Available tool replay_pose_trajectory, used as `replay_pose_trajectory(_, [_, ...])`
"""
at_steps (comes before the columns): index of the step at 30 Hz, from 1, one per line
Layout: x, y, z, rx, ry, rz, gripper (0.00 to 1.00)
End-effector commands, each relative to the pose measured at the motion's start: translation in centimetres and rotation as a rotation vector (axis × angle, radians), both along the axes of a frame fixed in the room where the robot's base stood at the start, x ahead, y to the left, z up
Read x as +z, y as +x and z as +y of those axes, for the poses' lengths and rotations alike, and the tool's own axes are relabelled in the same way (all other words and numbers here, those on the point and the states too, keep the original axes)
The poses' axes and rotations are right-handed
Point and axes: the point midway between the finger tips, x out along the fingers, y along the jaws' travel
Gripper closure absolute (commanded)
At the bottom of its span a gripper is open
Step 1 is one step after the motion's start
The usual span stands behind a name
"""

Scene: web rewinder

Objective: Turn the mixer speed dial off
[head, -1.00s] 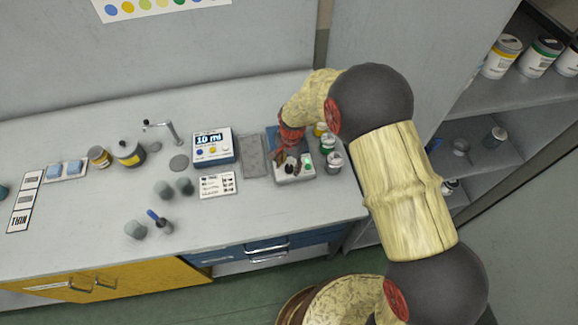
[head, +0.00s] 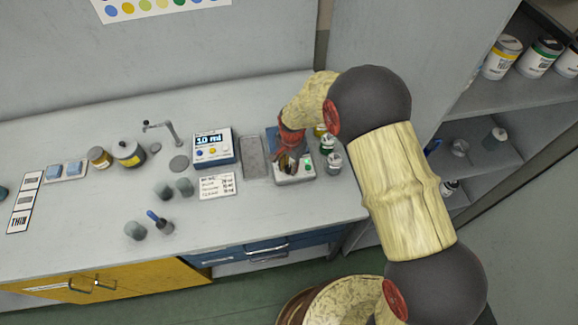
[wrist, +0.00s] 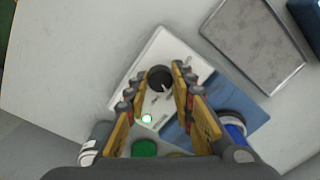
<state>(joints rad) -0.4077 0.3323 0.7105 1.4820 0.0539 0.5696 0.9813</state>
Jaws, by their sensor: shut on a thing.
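The mixer (head: 297,178) is a small white-topped box near the right end of the bench, and it fills the middle of the wrist view (wrist: 186,58). Its speed dial (wrist: 160,76) is a round black knob with a pale pointer line. A green light (wrist: 147,118) glows on the mixer's top beside the dial. My gripper (wrist: 160,82) is over the mixer, its two fingertips shut on opposite sides of the dial. In the head view my gripper (head: 287,164) covers most of the dial, so its setting cannot be read there.
A grey tray (head: 253,158) lies left of the mixer, beside a dispenser reading 10 ml (head: 213,151). A blue surface (wrist: 185,133) lies behind the mixer. Small jars (head: 333,163) stand close to its right. A printed card (head: 217,186) lies in front of the dispenser.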

Motion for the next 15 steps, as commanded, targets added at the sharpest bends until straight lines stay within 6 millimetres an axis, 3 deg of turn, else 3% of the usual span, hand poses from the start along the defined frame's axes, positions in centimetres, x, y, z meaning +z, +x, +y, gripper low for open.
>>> replay_pose_trajectory(4, [0.01,0.02,0.01,0.0,0.0,0.0,1.0])
replay_pose_trajectory(15, [0.02,0.04,-0.02,0.063,0.0,0.0,1.0])
